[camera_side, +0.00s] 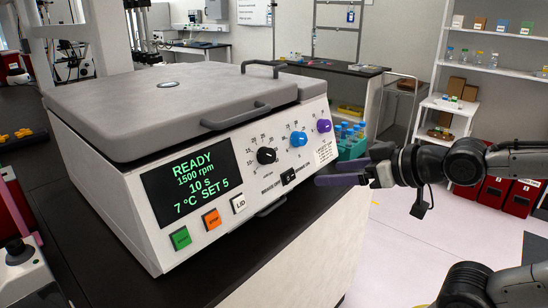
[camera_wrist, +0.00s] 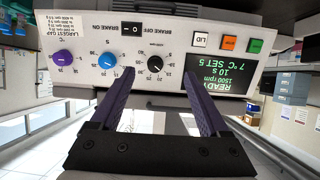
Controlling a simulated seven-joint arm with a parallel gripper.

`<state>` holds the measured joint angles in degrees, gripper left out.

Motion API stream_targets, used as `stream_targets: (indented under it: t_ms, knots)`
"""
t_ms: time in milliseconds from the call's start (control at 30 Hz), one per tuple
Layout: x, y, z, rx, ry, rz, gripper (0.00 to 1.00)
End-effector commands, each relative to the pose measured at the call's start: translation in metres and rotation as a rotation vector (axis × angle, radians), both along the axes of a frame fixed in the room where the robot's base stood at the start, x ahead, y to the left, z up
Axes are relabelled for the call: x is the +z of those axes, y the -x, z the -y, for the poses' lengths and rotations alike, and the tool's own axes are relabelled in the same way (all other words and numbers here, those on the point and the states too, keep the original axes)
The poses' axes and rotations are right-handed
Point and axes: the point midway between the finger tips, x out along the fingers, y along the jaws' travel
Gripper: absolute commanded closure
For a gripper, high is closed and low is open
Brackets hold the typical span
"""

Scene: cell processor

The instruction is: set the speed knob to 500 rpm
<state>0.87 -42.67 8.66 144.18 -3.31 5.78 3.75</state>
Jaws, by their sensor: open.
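The processor (camera_side: 110,205) has a sloped white front panel with three round knobs in a row. The black knob (camera_side: 266,156) is nearest the display; its label is too small to read. The blue knob (camera_side: 298,138) and purple knob (camera_side: 324,125) lie to its right. The display (camera_side: 190,182) reads READY, 1500 rpm, 10 s, 7 °C SET 5. My gripper (camera_side: 328,173) is open and empty, with purple fingers, in front of the panel's right end and apart from it. In the wrist view, upside down, the black knob (camera_wrist: 155,64) appears between the fingertips (camera_wrist: 160,74), beyond them.
A brake switch (camera_side: 288,177) and green, orange and white LID buttons (camera_side: 238,203) sit low on the panel. The grey lid (camera_side: 170,105) is closed, with a handle jutting above the knobs. A teal rack of blue-capped tubes (camera_side: 350,146) stands behind the gripper.

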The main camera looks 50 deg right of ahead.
Motion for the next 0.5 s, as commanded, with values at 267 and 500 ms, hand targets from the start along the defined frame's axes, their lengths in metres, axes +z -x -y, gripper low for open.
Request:
stream_targets:
  t_ms: [267, 500]
  knots:
    - [0.016, -0.035, 0.001, 0.012, -0.003, 0.322, 0.21]
    - [0.008, -0.039, 0.001, 0.030, -0.019, 0.507, 0.21]
